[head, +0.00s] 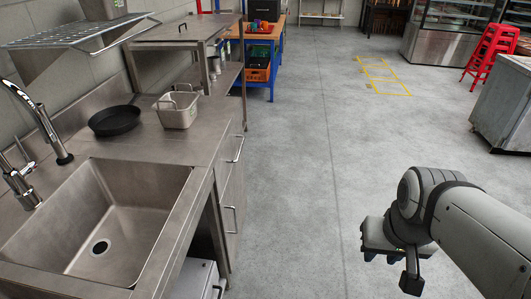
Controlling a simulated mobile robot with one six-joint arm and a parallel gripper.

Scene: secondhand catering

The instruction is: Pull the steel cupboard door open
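The steel counter has fronts facing the aisle on its right side. A narrow upper front (232,163) carries a bar handle (237,149). Below it, a steel front (231,203) carries another bar handle (232,219); both look shut. Low under the sink, a further steel front shows in part with a handle (220,290). I cannot tell which of these is the cupboard door. My gripper (392,262) hangs over the floor at the right, well apart from the counter and touching nothing. Its finger opening is not clear from this angle.
A sink (120,215) with a tap, a black pan (115,120) and a pale basket (178,109) are on the counter. A blue-framed bench (270,34) stands beyond. Red stools (490,48) and a steel cabinet (505,105) are at right. The aisle floor (300,150) is clear.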

